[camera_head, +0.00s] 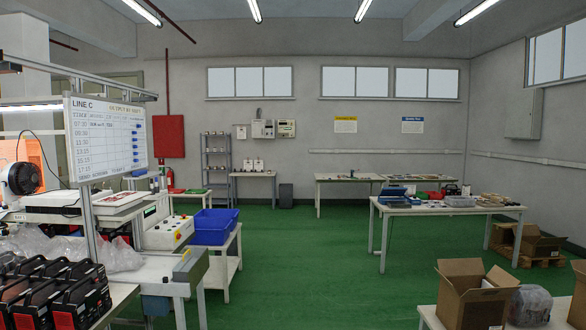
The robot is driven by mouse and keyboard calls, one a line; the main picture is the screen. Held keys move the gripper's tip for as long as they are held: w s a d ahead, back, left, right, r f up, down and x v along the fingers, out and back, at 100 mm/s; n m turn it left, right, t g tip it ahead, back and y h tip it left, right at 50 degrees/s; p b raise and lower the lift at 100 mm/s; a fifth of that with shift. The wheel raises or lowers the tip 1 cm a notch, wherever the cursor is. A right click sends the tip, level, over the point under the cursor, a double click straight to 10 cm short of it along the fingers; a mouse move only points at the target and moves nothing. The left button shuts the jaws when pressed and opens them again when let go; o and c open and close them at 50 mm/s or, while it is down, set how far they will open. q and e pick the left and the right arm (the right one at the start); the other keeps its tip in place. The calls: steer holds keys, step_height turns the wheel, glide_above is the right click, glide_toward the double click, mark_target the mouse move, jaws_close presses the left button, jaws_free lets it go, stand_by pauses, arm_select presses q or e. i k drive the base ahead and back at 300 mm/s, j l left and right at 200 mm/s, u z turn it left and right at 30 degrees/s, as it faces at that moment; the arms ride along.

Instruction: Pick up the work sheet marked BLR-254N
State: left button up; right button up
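I cannot make out any sheet marked BLR-254N; no such lettering is readable from here. A flat white sheet or booklet with red print (119,198) lies on the equipment at the left, its text too small to read. Small flat items that may be papers (432,204) lie on the white table (450,211) at the right, among other objects. Neither of my grippers is in view.
A whiteboard headed LINE C (107,140) stands at the left above a workbench. Blue bins (212,227) sit on a white stand. Open cardboard boxes (474,290) rest on a near table at the lower right. The green floor (310,270) in the middle is clear.

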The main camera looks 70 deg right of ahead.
mark_target(241, 131)
steer(key=i+l+z, duration=0.25)
steer(key=l+z, duration=0.25)
steer(key=l, duration=0.35)
steer(key=i+l+z, duration=0.5)
steer(key=l, duration=0.25)
steer(key=i+l+z, duration=1)
steer(key=i+z, duration=0.5)
steer(key=i, duration=7.1)
steer(key=i+u, duration=0.1)
steer(key=i, duration=0.9)
steer(key=i+u, duration=0.15)
steer(key=i, duration=0.4)
steer(key=i+l+u, duration=0.1)
steer(key=i, duration=0.4)
steer(key=i+l, duration=0.15)
steer(key=i, duration=0.35)
steer(key=i+l+u, duration=0.15)
steer(key=i, duration=0.35)
steer(key=i+l, duration=0.2)
steer(key=i, duration=0.3)
steer(key=i+j+u, duration=0.1)
steer(key=i+u, duration=0.15)
steer(key=i, duration=0.6)
steer(key=i+l+u, duration=0.1)
steer(key=i+u, duration=0.15)
steer(key=i, duration=0.55)
